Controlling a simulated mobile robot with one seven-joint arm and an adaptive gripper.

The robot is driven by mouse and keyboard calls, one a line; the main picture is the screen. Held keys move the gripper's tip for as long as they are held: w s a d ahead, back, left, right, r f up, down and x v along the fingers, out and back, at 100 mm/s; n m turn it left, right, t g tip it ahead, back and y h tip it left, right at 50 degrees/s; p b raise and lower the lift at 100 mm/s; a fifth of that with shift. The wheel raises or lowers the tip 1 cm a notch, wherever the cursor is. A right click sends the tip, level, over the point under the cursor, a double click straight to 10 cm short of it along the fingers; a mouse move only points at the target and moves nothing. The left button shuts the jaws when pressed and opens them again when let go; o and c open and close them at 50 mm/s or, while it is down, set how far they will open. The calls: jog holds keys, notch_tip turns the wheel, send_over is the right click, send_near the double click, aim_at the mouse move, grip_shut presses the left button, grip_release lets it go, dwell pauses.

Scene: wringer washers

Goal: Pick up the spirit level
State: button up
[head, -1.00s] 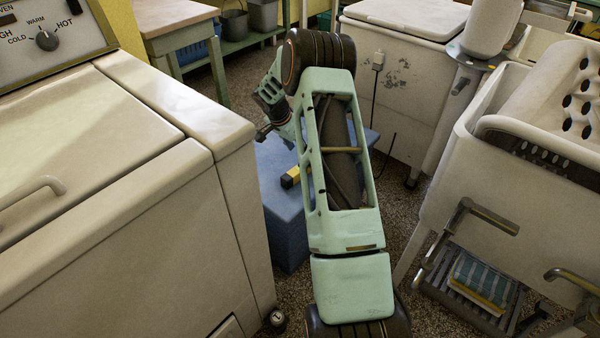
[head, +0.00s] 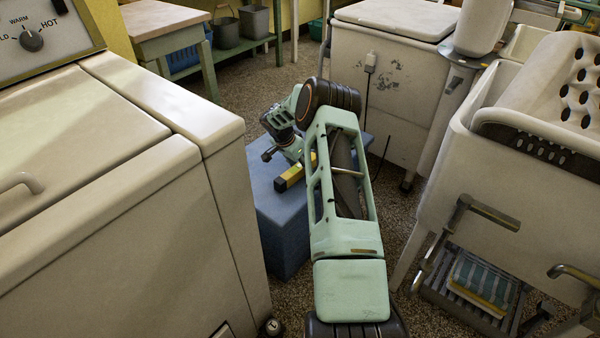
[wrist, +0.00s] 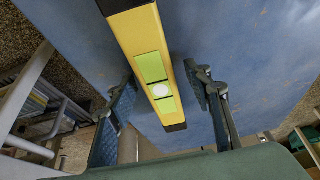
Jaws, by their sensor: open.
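The spirit level (head: 291,177) is a yellow bar with dark end caps, lying on top of a blue box-like block (head: 281,230). In the head view my arm hides part of it. In the wrist view the spirit level (wrist: 146,62) runs from the top edge down to its dark end, with bright green vial windows and a pale round spot. My gripper (wrist: 166,95) is open, with one finger on each side of the level's near end; neither finger visibly touches it. In the head view my gripper (head: 269,152) is small and partly hidden above the block.
A white washer (head: 190,130) stands close on the left. Another white washer (head: 385,90) stands behind the block. A white tub (head: 490,200) with a wringer and a shelf holding striped cloth (head: 485,280) is on the right. Speckled floor shows between them.

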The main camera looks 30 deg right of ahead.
grip_shut()
dwell(0.3)
jog(key=shift+r, duration=0.1)
